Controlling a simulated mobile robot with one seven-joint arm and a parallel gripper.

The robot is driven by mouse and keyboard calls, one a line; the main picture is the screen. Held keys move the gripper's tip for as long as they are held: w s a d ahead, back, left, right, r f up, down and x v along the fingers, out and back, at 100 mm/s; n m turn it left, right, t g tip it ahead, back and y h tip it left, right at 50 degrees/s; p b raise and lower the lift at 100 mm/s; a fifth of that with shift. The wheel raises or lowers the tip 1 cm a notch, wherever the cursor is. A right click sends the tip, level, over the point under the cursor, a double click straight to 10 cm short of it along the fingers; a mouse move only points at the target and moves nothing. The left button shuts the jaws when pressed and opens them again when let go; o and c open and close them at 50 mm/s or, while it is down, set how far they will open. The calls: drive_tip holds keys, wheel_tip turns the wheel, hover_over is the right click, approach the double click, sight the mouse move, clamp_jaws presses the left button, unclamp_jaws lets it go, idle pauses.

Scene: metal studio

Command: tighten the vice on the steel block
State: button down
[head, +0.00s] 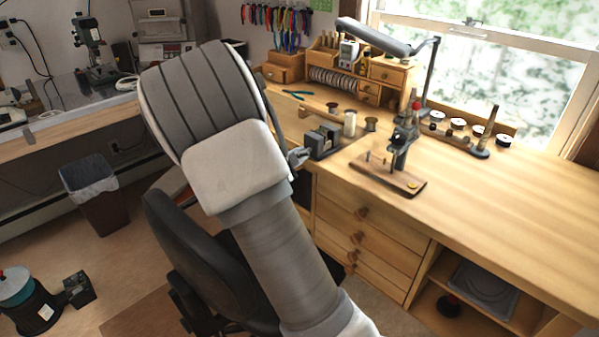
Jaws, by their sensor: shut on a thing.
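A small dark vice (318,148) stands at the front left edge of the wooden workbench, just right of my arm. A grey block, which looks like the steel block (327,133), sits upright between its jaws. I cannot tell from here how tightly the jaws press on it. My gripper (299,158) shows only as a small grey part at the vice's front left side, beside the handle end. It is shut on the vice handle, which is mostly hidden. My arm's big grey and white links hide the rest of the gripper.
Wooden spools (350,123) stand behind the vice. A small drill stand (402,140) on a wooden base is to its right. Blue pliers (297,94) lie behind. A black chair (205,255) stands below my arm.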

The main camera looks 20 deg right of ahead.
drive_tip(key=shift+f+m+t+b, duration=0.25)
drive_tip(key=shift+m+b, duration=0.3)
drive_tip(key=shift+b, duration=0.95)
drive_tip(key=shift+f+m+t+b, duration=0.1)
drive_tip(key=shift+m+t+b, duration=0.35)
drive_tip(key=shift+b, duration=1)
drive_tip(key=shift+r+m+b, duration=0.15)
drive_tip(key=shift+m+b, duration=0.25)
drive_tip(key=shift+b, duration=0.4)
drive_tip(key=shift+r, duration=0.15)
drive_tip(key=c, duration=0.9)
unclamp_jaws()
drive_tip(key=shift+o, duration=0.2)
drive_tip(key=shift+a, duration=0.1)
drive_tip(key=p+v, duration=0.2)
drive_tip(key=v, duration=1.5)
drive_tip(key=shift+s+f+p, duration=0.25)
drive_tip(key=shift+f+p, duration=0.05)
drive_tip(key=shift+p, duration=0.05)
drive_tip(key=shift+a, duration=0.15)
